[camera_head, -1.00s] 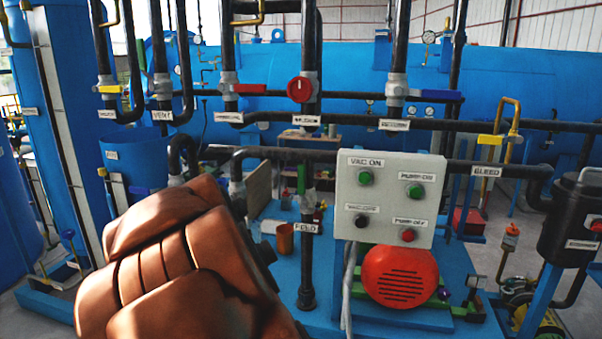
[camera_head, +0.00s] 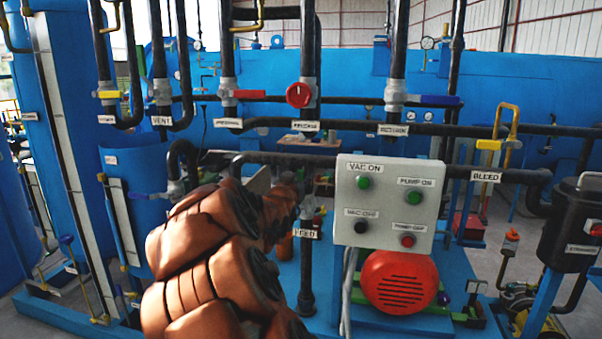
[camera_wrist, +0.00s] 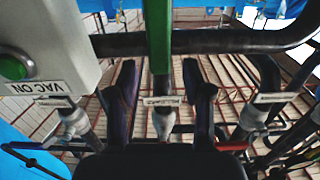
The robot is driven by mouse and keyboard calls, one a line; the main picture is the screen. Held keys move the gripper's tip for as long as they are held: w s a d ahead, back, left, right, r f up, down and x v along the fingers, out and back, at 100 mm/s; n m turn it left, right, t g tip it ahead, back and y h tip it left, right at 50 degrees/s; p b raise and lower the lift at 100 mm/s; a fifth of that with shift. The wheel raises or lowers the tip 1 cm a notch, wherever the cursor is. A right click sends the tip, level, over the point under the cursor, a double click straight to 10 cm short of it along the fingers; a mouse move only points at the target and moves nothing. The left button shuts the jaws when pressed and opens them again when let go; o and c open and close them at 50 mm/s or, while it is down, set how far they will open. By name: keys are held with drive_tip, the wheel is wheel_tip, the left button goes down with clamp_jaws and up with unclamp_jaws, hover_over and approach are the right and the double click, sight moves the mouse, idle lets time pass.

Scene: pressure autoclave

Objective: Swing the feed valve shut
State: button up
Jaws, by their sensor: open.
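The feed pipe with its FEED label (camera_head: 306,234) stands left of the control box in the head view. My arm covers the feed valve's handle there. In the wrist view a green handle (camera_wrist: 158,35), which looks like the feed valve lever, hangs down from the top edge at the middle. My gripper (camera_wrist: 159,68) is open, with one dark finger on each side of the green handle. The handle's lower end reaches between the fingers. There are visible gaps on both sides, and I cannot tell how deep it sits.
A grey control box (camera_head: 388,203) with several buttons stands close to the right. It also fills the wrist view's upper left (camera_wrist: 45,45). A dark horizontal pipe (camera_wrist: 225,41) crosses by the handle. Red (camera_head: 299,95), blue (camera_head: 440,101) and yellow (camera_head: 488,145) valve handles are around.

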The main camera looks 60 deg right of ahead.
sight(300, 175)
drive_tip(key=shift+p+x, duration=0.4)
drive_tip(key=shift+x, duration=1.4)
clamp_jaws()
